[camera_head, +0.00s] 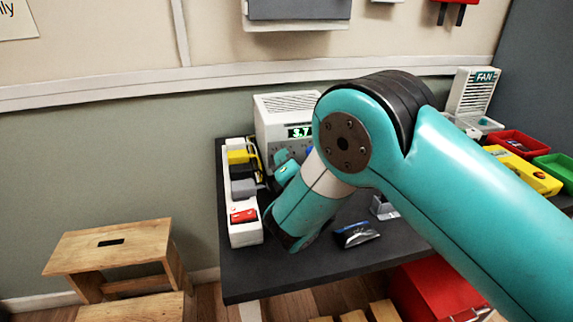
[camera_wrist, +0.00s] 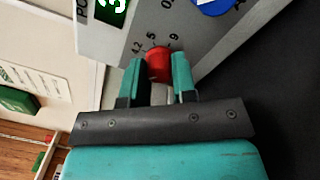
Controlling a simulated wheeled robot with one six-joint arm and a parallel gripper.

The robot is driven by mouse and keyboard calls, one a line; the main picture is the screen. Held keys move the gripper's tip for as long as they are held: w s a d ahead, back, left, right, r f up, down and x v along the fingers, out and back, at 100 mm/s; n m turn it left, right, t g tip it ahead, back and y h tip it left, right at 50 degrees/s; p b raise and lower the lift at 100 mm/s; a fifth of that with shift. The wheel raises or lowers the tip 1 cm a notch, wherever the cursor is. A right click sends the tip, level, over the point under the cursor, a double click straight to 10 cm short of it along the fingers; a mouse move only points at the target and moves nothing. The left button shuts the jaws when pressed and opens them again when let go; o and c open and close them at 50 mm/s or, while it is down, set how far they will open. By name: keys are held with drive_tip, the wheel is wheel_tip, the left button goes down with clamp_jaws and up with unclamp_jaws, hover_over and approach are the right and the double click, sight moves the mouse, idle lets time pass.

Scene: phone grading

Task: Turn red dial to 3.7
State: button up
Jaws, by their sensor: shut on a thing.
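The red dial (camera_wrist: 158,64) is on the front panel of a pale box in the wrist view. My gripper (camera_wrist: 160,78) is shut on the dial, with one teal finger on each side of it. Printed numbers surround the dial; its pointer mark cannot be made out. In the head view, the white power supply box (camera_head: 262,108) stands at the back of the dark table, and its green display (camera_head: 299,132) reads about 3.7, partly covered by my arm. The display (camera_wrist: 112,10) is cut off in the wrist view. The dial is hidden in the head view.
A blue dial (camera_wrist: 212,6) sits near the red one. A white power strip (camera_head: 246,233) with plugs lies along the table's left edge. A dark blue object (camera_head: 356,234) lies at the front. A yellow device (camera_head: 530,172) and red and green bins (camera_head: 560,168) are at right.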

idle(0.3)
drive_tip(key=o, duration=0.9)
drive_tip(key=b+v, duration=0.1)
drive_tip(key=v, duration=0.1)
drive_tip(key=b+v, duration=0.1)
drive_tip(key=v, duration=0.1)
drive_tip(key=b+v, duration=0.2)
drive_tip(key=shift+s+f, duration=0.2)
drive_tip(key=shift+f, duration=0.2)
drive_tip(key=shift+s+d+b, duration=0.15)
drive_tip(key=shift+s+b, duration=0.15)
drive_tip(key=shift+b, duration=0.75)
drive_tip(key=b+v, duration=0.3)
drive_tip(key=b, duration=0.2)
drive_tip(key=shift+s+r, duration=0.15)
drive_tip(key=shift+s, duration=0.15)
drive_tip(key=shift+s+d+r+b, duration=0.15)
drive_tip(key=shift+s+d+b, duration=0.15)
drive_tip(key=shift+s+b, duration=0.3)
drive_tip(key=shift+r, duration=0.1)
